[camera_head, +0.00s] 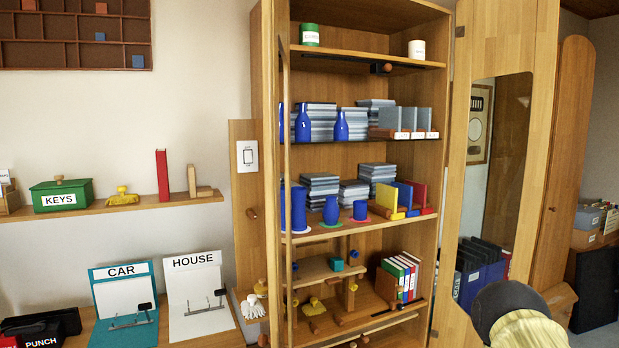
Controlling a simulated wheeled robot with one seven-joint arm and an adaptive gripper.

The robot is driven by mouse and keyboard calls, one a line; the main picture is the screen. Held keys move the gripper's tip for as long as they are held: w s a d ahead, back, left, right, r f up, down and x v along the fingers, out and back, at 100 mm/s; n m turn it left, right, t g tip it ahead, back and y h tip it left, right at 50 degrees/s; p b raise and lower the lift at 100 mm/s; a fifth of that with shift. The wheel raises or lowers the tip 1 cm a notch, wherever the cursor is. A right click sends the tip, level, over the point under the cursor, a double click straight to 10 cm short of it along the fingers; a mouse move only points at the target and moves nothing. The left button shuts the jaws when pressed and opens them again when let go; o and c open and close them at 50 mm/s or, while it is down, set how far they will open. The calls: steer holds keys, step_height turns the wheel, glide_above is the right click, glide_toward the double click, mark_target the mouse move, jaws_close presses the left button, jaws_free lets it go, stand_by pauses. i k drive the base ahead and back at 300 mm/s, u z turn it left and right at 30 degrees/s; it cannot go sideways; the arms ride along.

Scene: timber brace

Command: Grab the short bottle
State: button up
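Two blue bottles with narrow necks stand on the second shelf from the top of the open wooden cabinet. The left blue bottle (303,124) is slightly taller; the right, shorter blue bottle (341,127) stands upright beside it, apart from it. On the shelf below are a tall blue cylinder (298,209), a mid-height blue vessel (331,210) and a low blue cup (360,210), on coloured discs. My gripper's fingers are not in view.
Stacks of grey-blue boxes (319,122) stand close behind the bottles. Grey bookends (404,120) are to their right. The cabinet's glass door edge (286,180) is at left; a mirrored door (491,170) is open at right.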

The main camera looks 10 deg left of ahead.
mark_target(342, 128)
steer(key=u, duration=0.05)
steer(key=i, duration=0.15)
steer(key=z, duration=0.3)
steer(key=k, duration=0.45)
steer(key=z, duration=0.9)
steer(key=i, duration=0.25)
steer(key=u, duration=0.95)
steer(key=i, duration=0.8)
steer(key=u, duration=0.9)
